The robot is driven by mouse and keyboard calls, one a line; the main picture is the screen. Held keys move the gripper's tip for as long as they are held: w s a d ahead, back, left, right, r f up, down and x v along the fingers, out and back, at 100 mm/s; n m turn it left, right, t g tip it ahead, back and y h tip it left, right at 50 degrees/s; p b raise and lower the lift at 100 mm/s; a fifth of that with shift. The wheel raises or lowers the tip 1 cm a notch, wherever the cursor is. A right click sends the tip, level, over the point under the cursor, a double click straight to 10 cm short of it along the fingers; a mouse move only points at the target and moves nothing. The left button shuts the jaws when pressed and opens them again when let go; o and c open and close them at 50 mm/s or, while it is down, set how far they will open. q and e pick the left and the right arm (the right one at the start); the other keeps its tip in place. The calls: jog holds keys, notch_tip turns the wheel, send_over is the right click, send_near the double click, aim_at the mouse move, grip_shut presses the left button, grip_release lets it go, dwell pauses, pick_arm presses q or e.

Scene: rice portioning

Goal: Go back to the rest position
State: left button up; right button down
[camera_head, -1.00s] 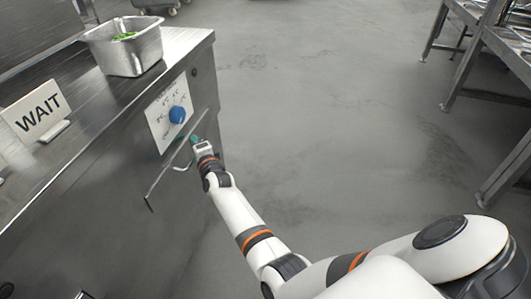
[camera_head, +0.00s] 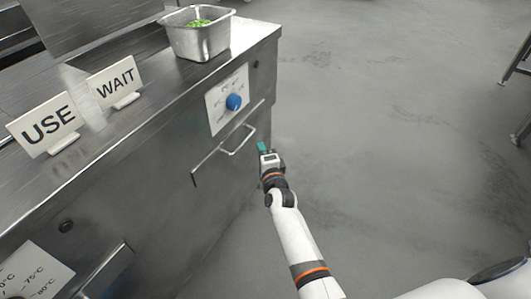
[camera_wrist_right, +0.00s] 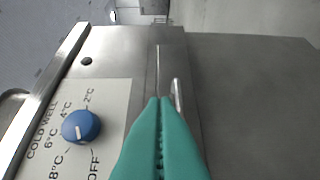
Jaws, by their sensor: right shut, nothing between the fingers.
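My right gripper (camera_head: 262,147) is in front of the steel counter's front panel, to the right of the drawer handle (camera_head: 238,142). Its teal fingers also show in the right wrist view (camera_wrist_right: 160,105), pressed together and empty. In that view the handle's edge (camera_wrist_right: 177,97) appears just beside the fingertips; whether they touch it I cannot tell. A blue knob (camera_head: 234,102) on a temperature panel sits above the handle. It also shows in the right wrist view (camera_wrist_right: 81,126), on a plate marked COLD WELL. My left gripper is not in view.
The steel counter (camera_head: 150,110) fills the left side. On it stand a USE sign (camera_head: 45,127), a WAIT sign (camera_head: 116,82) and a metal pan (camera_head: 200,42) with green food. Open grey floor (camera_head: 400,130) lies to the right, with metal table legs at the far right.

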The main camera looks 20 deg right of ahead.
jog(key=s+a+f+n+g+y, duration=0.1)
jog(key=s+f+n+g+y, duration=0.15)
jog(key=s+f+n, duration=0.45)
jog(key=s+a+f+n+g+y, duration=0.1)
jog(key=s+f+n+g, duration=0.3)
jog(key=s, duration=0.5)
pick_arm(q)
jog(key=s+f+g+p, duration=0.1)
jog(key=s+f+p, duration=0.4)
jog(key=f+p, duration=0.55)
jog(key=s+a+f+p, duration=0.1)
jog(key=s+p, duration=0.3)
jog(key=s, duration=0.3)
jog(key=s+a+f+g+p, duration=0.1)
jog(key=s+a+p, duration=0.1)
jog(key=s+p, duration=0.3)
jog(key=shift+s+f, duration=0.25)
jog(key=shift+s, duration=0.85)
pick_arm(e)
jog(key=s+d+f+n+g, duration=0.1)
jog(key=s+f+n+g, duration=0.2)
jog(key=s, duration=1)
jog(key=s+d+f+n+g+h, duration=0.1)
jog(key=s+f+n+g, duration=0.3)
jog(key=s, duration=1)
jog(key=s+d+f+n+g+h, duration=0.1)
jog(key=s+d+f+n+g, duration=0.2)
jog(key=s+f, duration=0.5)
jog(key=s, duration=0.5)
jog(key=shift+s, duration=0.3)
